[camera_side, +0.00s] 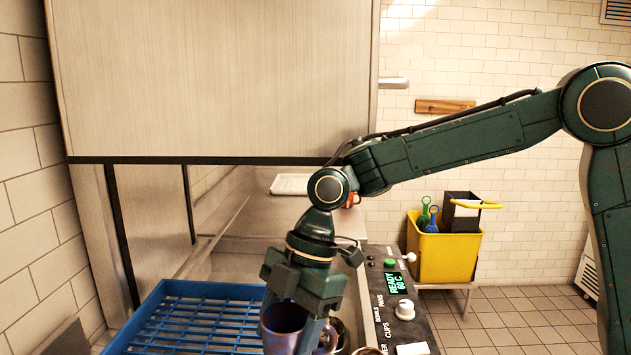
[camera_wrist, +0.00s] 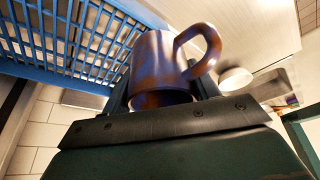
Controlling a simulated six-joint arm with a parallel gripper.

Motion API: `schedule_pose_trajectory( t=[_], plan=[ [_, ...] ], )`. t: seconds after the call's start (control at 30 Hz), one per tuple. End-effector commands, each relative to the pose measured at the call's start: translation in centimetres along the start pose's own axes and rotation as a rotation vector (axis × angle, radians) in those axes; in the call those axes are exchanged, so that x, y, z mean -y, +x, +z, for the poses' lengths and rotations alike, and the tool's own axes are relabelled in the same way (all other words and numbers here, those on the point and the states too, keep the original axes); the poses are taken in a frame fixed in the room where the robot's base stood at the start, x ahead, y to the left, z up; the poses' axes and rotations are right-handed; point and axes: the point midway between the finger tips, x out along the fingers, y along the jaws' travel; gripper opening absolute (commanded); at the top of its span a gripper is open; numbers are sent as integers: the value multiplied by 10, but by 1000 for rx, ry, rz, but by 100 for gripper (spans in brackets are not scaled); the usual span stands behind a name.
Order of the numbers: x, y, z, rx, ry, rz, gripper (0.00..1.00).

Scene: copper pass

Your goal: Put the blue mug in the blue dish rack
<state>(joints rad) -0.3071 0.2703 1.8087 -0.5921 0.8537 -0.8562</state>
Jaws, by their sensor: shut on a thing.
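The blue mug (camera_side: 283,326) has brown-orange mottling and sits in my gripper (camera_side: 292,312), which is shut on it. In the wrist view the mug (camera_wrist: 160,68) is between the fingers, with its handle toward the upper right. The blue dish rack (camera_side: 213,286) is a slatted grid just left of the mug in the side view. It also shows at the upper left of the wrist view (camera_wrist: 72,50). The mug overlaps the rack's right edge in the side view; I cannot tell its height above it. The mug's lower part is cut off there.
A control panel (camera_side: 382,268) with a knob and lit display is right of my gripper. Part of another cup (camera_side: 342,335) shows beside the mug. A large raised metal hood (camera_side: 210,80) hangs above the rack. A yellow bin (camera_side: 443,258) stands behind. The rack's visible slats are empty.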

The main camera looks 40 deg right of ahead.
Motion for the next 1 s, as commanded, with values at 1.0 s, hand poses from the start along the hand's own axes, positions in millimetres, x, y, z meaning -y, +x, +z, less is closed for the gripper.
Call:
schedule_pose_trajectory(
  t=[1.0],
  plan=[
    [-129,75,5,-1,-26,-10,31]
  ],
)
